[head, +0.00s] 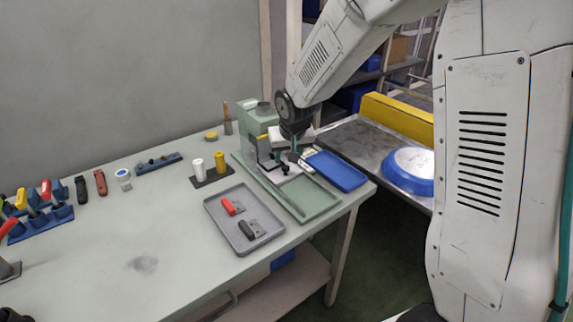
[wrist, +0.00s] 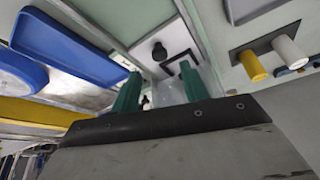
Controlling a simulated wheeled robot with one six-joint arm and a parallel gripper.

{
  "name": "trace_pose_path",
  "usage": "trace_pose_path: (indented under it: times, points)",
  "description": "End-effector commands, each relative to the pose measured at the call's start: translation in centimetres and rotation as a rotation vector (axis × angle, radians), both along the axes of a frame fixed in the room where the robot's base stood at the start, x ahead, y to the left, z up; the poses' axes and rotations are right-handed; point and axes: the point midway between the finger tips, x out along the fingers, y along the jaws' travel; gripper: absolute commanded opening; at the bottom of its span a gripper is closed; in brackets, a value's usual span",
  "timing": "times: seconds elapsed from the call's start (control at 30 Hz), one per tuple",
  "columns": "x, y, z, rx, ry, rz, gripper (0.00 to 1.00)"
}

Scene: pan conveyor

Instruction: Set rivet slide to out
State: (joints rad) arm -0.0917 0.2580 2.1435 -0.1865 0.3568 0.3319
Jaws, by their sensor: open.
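The pale green rivet machine (head: 258,120) stands at the back right of the workbench. My gripper (head: 285,157) is at the front of it, over its base, and hides part of that area. In the wrist view my gripper (wrist: 158,88) shows two green fingers spread apart with nothing held between them. A black round knob (wrist: 159,52) on a pale plate lies beyond the fingertips, apart from them. A black angled frame (wrist: 178,57) is beside the knob. I cannot tell for sure which part is the rivet slide or how far it is out.
A blue tray (head: 337,170) is right of the machine, and a green tray (head: 309,198) is in front. A grey tray (head: 262,238) holds a red and a dark part. White and yellow cylinders (head: 198,166) stand left. A blue pan (head: 408,183) lies on the conveyor.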

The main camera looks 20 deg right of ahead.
Motion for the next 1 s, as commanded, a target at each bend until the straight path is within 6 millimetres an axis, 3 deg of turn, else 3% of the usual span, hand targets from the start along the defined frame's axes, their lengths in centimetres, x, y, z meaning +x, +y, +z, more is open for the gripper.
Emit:
trace_pose_path:
  times: [0.1, 0.3, 0.67, 0.83, 1.0]
  points:
    - [0.7, -0.1, -2.1, 0.0, 0.004, -0.001, 0.45]
    - [1.7, -0.2, -4.3, 0.0, 0.002, 0.0, 0.45]
    - [2.0, -0.2, -5.0, 0.0, 0.001, -0.001, 0.45]
    - [2.0, -0.2, -5.0, 0.0, 0.001, -0.001, 0.03]
    - [1.9, -0.3, -4.9, 0.001, 0.002, -0.001, 0.0]
